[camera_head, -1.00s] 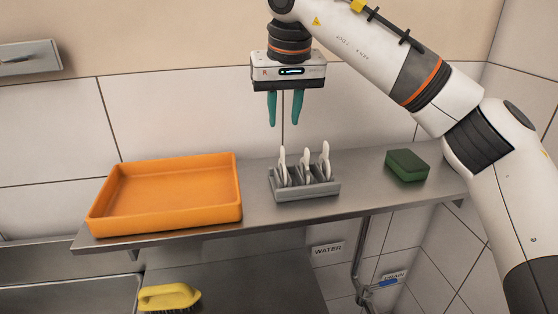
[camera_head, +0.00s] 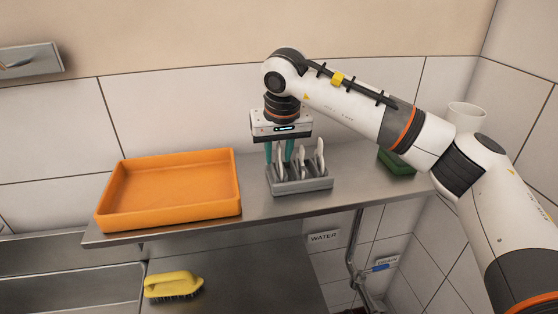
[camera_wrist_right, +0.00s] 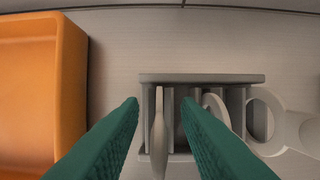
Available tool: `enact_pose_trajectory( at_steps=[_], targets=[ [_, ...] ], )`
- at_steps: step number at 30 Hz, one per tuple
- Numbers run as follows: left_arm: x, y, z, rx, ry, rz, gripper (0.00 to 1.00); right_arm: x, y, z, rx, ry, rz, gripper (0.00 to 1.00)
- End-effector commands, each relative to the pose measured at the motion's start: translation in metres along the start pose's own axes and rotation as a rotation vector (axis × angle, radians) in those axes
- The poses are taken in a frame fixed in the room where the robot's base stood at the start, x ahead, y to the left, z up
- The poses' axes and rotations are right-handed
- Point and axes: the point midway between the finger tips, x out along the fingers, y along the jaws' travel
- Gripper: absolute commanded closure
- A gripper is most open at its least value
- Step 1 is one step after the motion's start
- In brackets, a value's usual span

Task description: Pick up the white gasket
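Several thin pale pieces stand upright in the slots of a grey rack (camera_head: 305,186) on the metal shelf; they look like white gaskets. The leftmost gasket (camera_head: 280,160) stands edge-on between the fingers of my right gripper (camera_head: 279,163). In the right wrist view, this gasket (camera_wrist_right: 159,145) lies between the two green fingers (camera_wrist_right: 160,104), with a gap on each side. The gripper is open. A middle piece (camera_head: 301,166) and a right piece (camera_head: 320,158) stand outside the fingers; the right one shows a ring (camera_wrist_right: 265,118). My left gripper is not in view.
An orange tray (camera_head: 170,211) stands on the shelf (camera_head: 262,220), left of the rack. A green sponge (camera_head: 398,165) and a white cup (camera_head: 467,112) are at the right, partly behind my arm. A yellow brush (camera_head: 173,284) lies below the shelf.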

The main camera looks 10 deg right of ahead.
Motion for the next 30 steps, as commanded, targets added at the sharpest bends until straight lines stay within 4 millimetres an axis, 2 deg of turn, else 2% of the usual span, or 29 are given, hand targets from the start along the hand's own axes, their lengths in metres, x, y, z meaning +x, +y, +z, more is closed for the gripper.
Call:
enact_pose_trajectory(
  at_steps=[2, 6, 8, 20, 23, 30],
  targets=[
    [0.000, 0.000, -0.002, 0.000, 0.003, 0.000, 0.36, 0.000, 0.000, 0.000, 0.000, 0.000, 0.000, 0.70],
    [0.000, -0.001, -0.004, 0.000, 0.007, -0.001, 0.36, 0.000, 0.000, 0.000, 0.000, 0.000, 0.000, 0.93],
    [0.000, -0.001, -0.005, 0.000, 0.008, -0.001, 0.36, 0.000, 0.000, 0.000, 0.000, 0.000, 0.000, 1.00],
    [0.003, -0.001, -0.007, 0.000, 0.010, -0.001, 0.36, -0.005, 0.000, 0.002, 0.001, -0.002, 0.000, 1.00],
    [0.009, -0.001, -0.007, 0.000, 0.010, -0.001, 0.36, -0.017, 0.000, 0.006, 0.001, -0.006, 0.001, 1.00],
    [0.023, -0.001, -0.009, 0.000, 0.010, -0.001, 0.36, -0.065, 0.000, 0.019, 0.002, -0.005, 0.000, 1.00]
  ],
)
